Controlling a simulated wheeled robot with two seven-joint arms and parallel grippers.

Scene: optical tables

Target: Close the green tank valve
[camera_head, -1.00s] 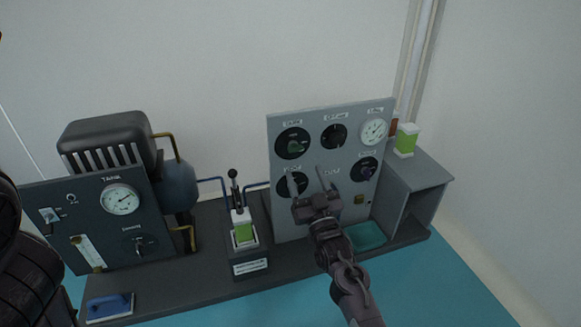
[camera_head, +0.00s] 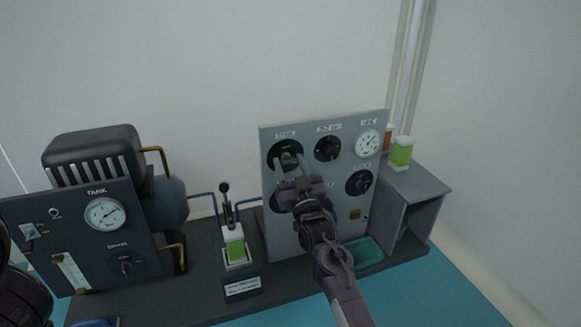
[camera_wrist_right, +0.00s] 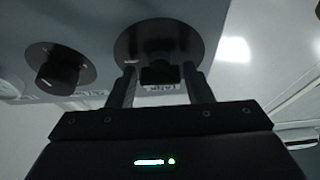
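My left gripper is not visible; only dark parts of my left arm show at the left edge.
A second black knob (camera_head: 328,146) and a white gauge (camera_head: 368,143) are right of the valve; another knob (camera_head: 360,182) is below. A lever unit (camera_head: 235,245) stands left of the panel. Farther left is a dark TANK panel (camera_head: 85,240). A teal tray (camera_head: 366,252) lies below.

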